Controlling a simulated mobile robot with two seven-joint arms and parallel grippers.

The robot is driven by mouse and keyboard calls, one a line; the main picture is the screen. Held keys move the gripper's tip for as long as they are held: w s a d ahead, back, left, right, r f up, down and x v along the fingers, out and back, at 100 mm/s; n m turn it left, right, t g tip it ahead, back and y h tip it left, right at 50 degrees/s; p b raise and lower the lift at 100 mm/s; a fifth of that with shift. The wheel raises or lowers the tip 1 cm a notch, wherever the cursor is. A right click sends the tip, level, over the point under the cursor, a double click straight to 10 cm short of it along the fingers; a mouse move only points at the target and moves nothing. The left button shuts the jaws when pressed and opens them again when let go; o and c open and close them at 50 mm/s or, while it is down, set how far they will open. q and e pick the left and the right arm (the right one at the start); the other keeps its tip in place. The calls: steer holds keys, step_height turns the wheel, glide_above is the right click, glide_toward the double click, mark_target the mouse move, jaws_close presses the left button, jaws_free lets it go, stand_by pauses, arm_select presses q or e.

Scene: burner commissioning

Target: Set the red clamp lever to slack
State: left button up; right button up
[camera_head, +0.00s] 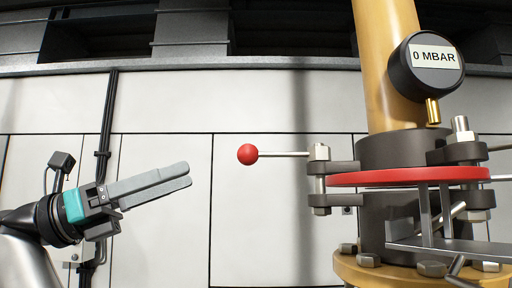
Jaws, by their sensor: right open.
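The red clamp lever is a thin metal rod with a red ball knob (247,154). It sticks out level to the left from an upright bolt (319,180) at the left side of the dark clamp (390,150). A flat red disc (400,178) sits between the clamp's upper and lower parts. My right gripper (189,175) shows at the left, with grey fingers and a teal band. It is open and empty, its fingertips pointing right, to the left of and slightly below the red ball. A gap shows between them. My left gripper is not in view.
A yellow pipe (385,50) rises above the clamp, with a round gauge (430,67) reading 0 MBAR. A bolted yellow flange (420,272) lies below. A grey bracket (450,250) stands at the lower right. Pale wall panels (270,230) stand behind; the space around the ball looks clear.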

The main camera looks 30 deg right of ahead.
mark_target(284, 155)
steer(key=p+x, duration=0.2)
steer(key=x, duration=1.3)
steer(key=shift+f, duration=0.1)
steer(key=shift+c, duration=0.2)
jaws_close()
stand_by(1.0)
